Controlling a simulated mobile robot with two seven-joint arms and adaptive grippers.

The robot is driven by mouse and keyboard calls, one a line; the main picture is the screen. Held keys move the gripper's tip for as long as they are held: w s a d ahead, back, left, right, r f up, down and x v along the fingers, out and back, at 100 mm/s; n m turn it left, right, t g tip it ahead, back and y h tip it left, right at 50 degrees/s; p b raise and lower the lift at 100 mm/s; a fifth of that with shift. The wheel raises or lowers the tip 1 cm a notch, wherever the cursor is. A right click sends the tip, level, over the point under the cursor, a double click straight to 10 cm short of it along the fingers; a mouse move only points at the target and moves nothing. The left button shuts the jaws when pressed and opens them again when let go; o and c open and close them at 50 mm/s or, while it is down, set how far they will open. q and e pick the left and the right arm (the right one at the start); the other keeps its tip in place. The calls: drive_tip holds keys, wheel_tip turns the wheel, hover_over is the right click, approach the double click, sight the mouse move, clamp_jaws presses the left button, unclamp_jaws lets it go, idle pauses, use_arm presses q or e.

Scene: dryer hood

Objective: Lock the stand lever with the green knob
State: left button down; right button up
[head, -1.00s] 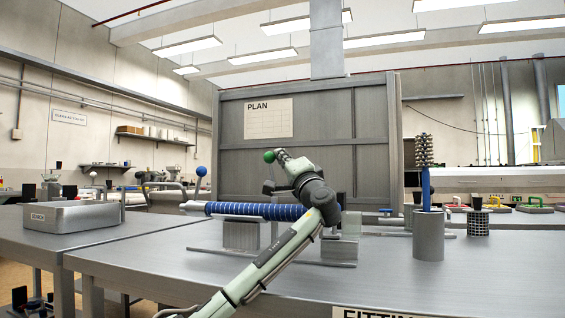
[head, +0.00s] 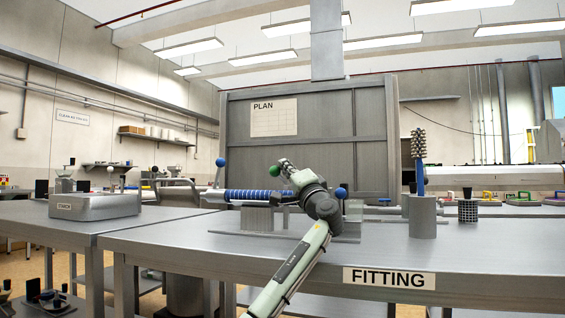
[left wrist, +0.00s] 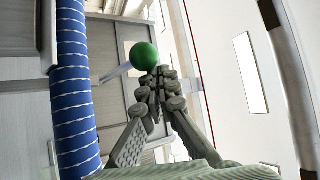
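The green knob (head: 273,170) shows in the head view just left of my left gripper's fingers, above the blue roll (head: 252,196) on its stand. In the left wrist view the green knob (left wrist: 144,56) is just beyond the tips of my left gripper (left wrist: 156,78). A pale rod, apparently the lever, runs from the knob down to the left there. My left gripper (head: 286,165) looks shut, its fingertips close together beside the knob. I cannot tell whether they touch it. My arm hides part of the stand. My right gripper is not in view.
A blue knob (head: 220,162) rises at the stand's left end, another blue ball (head: 341,193) right of my wrist. A grey cylinder (head: 422,218) with a brush stands on the right, beside a dark mesh cup (head: 467,211). A metal box (head: 95,205) is at left. The table front is clear.

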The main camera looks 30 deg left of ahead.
use_arm(q)
drive_tip(key=v, duration=1.1)
drive_tip(key=shift+d+f, duration=0.2)
drive_tip(key=shift+d, duration=0.15)
